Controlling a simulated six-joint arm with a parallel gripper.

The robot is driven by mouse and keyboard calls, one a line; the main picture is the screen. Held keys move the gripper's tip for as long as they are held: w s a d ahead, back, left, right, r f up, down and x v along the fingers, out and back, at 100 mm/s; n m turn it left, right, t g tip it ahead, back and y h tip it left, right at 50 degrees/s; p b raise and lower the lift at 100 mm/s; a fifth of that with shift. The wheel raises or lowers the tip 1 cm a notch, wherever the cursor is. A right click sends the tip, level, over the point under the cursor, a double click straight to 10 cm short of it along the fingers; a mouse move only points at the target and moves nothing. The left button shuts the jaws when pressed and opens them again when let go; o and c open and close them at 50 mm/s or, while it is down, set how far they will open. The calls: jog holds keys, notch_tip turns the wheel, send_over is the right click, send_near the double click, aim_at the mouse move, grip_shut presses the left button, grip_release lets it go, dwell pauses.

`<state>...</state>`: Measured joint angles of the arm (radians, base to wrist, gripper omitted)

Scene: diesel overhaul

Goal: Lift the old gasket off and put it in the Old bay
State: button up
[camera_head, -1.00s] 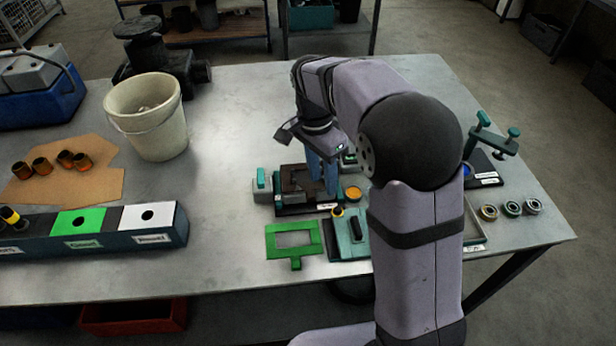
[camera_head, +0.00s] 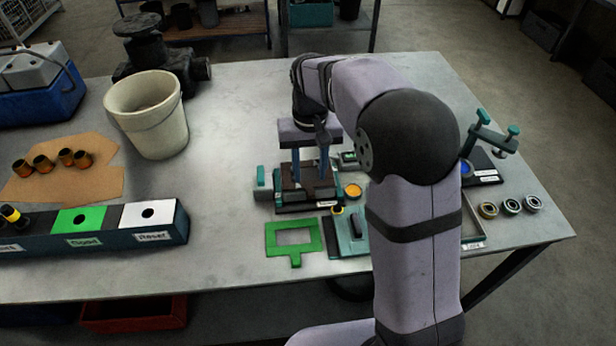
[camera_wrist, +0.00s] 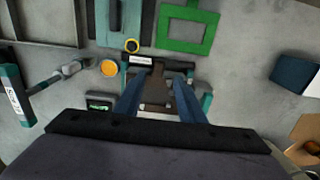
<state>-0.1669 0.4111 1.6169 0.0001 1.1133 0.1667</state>
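A dark brown piece, apparently the old gasket (camera_head: 291,183), lies on the teal-and-grey fixture (camera_head: 262,191) near the table's middle. The dark piece also shows between my fingers in the wrist view (camera_wrist: 160,92). My gripper (camera_head: 310,170) points down over the fixture, its two blue fingers apart. In the wrist view my gripper (camera_wrist: 163,82) is open, with a finger to each side of the dark piece; I cannot tell whether they touch it. A shallow tray (camera_head: 475,236) with a white label stands right of my arm, partly hidden by it. I cannot read "Old" on any label.
A green frame with a tab (camera_head: 294,238) lies flat before the fixture. A teal block (camera_head: 350,236) and an orange disc (camera_head: 351,191) sit beside it. A white bucket (camera_head: 147,115) stands left. The table between bucket and fixture is clear.

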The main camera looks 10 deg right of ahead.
aim_at(311, 191)
jog(key=shift+d+f+p, duration=0.15)
jog(key=shift+f+p, duration=1.05)
jog(key=shift+f, duration=1.95)
grip_shut()
